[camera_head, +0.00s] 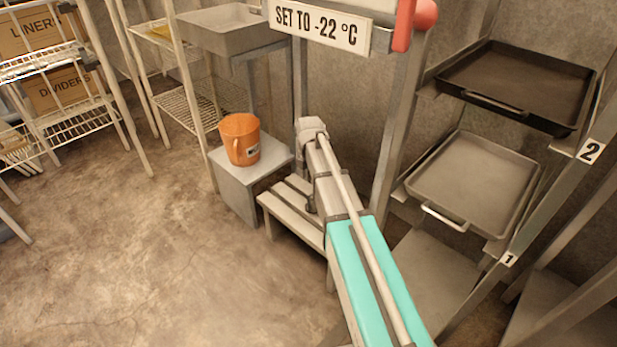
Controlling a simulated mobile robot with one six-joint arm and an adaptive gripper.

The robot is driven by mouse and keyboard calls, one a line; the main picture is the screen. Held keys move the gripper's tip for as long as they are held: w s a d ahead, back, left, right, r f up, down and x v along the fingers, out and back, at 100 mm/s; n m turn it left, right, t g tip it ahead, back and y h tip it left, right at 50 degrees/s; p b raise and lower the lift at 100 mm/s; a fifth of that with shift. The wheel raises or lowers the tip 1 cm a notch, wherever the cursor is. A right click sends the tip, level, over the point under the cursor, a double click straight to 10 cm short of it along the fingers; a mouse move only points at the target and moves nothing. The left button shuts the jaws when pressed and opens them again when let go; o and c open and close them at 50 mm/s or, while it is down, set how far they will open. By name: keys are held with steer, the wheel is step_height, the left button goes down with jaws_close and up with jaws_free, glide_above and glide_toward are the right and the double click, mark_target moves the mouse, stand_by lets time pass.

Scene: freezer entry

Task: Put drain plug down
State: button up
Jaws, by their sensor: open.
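I cannot make out a drain plug in the head view. My arm reaches from the bottom right up to a pale joint near the middle of the picture. Past that joint, my gripper is not clearly seen and seems hidden behind my own arm. A small dark shape shows at the arm's left edge, over a low slatted bench (290,208); I cannot tell what it is. My arm hides the bench's right part.
An orange jug (240,139) stands on a grey block (235,188) left of the bench, below a grey sink (222,32). A rack at right holds a dark tray (515,85) above a grey tray (475,180). Wire shelves (60,65) stand left. The floor (150,250) at lower left is clear.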

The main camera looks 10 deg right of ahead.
steer(key=shift+r+p, duration=0.55)
steer(key=shift+r, duration=0.3)
steer(key=shift+s, duration=0.1)
steer(key=s+m, duration=2.1)
steer(key=m, duration=0.4)
steer(key=shift+a, duration=0.15)
steer(key=shift+r, duration=0.1)
stand_by(1.0)
